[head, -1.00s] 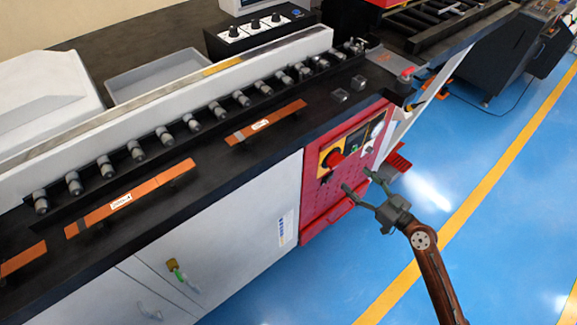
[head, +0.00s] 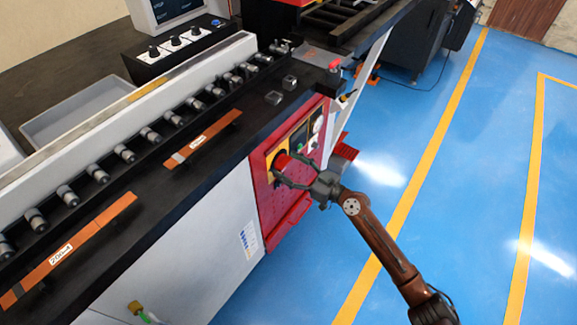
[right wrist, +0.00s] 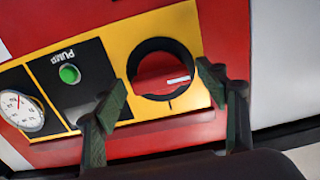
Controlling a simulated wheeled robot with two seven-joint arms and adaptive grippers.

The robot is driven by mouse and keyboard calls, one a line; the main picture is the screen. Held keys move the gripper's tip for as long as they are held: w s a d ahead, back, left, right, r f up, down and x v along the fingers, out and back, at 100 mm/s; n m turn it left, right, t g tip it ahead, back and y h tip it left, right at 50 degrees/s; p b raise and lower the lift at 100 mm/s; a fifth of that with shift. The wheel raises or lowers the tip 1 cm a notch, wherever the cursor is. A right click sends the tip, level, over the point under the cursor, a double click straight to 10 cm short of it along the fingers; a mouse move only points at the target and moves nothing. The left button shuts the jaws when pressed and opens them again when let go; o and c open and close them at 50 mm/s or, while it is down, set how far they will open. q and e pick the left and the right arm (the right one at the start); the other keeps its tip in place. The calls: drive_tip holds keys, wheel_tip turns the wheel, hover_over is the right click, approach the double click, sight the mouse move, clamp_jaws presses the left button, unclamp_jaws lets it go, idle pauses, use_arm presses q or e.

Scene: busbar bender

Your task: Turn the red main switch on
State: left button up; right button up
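The red main switch (head: 281,161) is a round knob on a yellow plate (head: 270,156) on the red panel. In the right wrist view, the red knob (right wrist: 160,84) sits inside a black ring, and a white mark on it lies roughly sideways. My right gripper (head: 285,169) is open in front of the switch, one finger on each side of it. In the right wrist view, the fingers of my right gripper (right wrist: 163,86) stand left and right of the ring with gaps showing; I see no clear contact. My left gripper is not in view.
Beside the switch are a green PUMP button (right wrist: 69,73) and a round gauge (right wrist: 20,110). The dark bench top (head: 215,165) with rollers and copper bars (head: 75,245) lies above and left. The blue floor (head: 460,180) on the right is clear.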

drive_tip(key=c, duration=1.1)
